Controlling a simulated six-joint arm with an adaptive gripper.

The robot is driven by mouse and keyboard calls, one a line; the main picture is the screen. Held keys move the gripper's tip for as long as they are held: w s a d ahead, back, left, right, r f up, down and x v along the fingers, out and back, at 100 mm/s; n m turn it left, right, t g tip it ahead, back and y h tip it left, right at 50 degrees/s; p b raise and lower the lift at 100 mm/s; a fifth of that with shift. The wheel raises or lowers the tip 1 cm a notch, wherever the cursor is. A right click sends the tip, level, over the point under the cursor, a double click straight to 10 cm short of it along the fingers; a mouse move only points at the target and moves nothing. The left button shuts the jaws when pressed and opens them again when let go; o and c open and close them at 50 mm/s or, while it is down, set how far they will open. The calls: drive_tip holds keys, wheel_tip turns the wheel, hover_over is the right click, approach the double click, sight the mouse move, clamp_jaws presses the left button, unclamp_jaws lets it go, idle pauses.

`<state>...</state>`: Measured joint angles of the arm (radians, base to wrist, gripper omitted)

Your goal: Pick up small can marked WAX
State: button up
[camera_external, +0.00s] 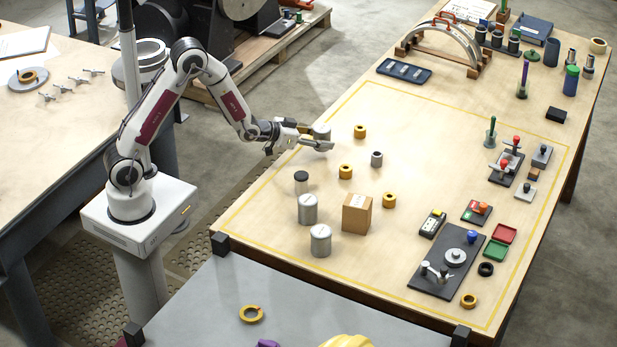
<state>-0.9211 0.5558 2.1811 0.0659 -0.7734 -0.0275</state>
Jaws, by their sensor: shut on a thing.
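My gripper (324,141) is over the far left part of the wooden table, shut on a small grey can (321,131). The can shows just behind the near finger, which hides its lower part. I cannot read any marking on it, nor tell whether it touches the table. Two larger silver cans (308,209) (320,241) stand upright nearer the front. A small can with a dark top (301,183) stands behind them. Their labels are too small to read.
A cardboard box (357,213) stands beside the larger cans. A dark tray (404,71) and arched rack (445,45) are at the back.

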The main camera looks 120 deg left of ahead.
sight(322, 128)
drive_tip(key=shift+r, duration=3.6)
